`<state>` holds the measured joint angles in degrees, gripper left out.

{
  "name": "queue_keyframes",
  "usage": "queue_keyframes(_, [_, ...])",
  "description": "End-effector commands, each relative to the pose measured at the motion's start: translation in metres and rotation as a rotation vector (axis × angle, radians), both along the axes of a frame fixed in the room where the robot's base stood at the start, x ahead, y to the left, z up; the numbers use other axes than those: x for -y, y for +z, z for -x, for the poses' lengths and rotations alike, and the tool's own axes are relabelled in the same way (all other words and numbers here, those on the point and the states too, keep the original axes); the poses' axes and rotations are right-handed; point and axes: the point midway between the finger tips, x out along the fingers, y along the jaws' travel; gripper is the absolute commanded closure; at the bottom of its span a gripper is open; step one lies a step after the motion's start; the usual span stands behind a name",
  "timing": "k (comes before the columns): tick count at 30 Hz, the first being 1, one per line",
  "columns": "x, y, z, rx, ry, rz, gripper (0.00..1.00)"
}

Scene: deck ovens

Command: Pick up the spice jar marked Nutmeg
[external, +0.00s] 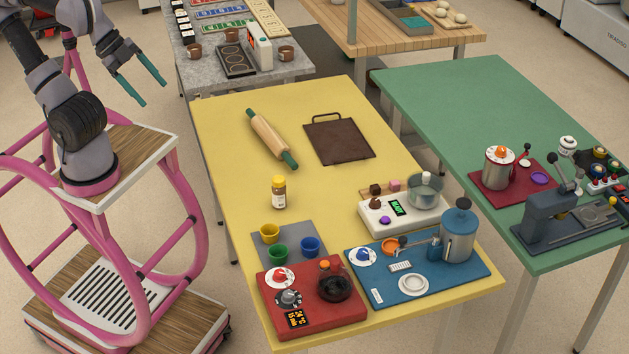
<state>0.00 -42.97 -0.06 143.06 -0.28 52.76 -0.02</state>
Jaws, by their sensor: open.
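A small spice jar (279,191) with a yellow lid and a pale label stands upright on the yellow table (220,132), left of the table's middle. Its label is too small to read, so I cannot tell whether it says Nutmeg. My gripper (138,93) is at the upper left, with its two teal fingers apart and nothing between them. It is above and to the left of the jar in the picture, clear of the yellow table's left edge and well apart from the jar.
A rolling pin (270,137) and a dark board (339,139) lie behind the jar. Yellow, green and blue cups (310,246) stand in front of it on a grey mat. Red and blue stations (350,308) fill the front. Table around the jar is clear.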

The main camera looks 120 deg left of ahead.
Motion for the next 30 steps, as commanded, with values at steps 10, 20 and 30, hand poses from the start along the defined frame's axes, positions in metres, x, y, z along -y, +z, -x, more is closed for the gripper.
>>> queue_keyframes(10, [0.0, 0.0, 0.0, 0.0, 0.0, 0.0, 0.29])
queue_keyframes(20, [0.0, 0.0, 0.0, 0.0, 0.0, 0.0, 0.17])
queue_keyframes(30, [-0.032, -0.043, -0.001, -0.23, 0.105, -0.054, 0.17])
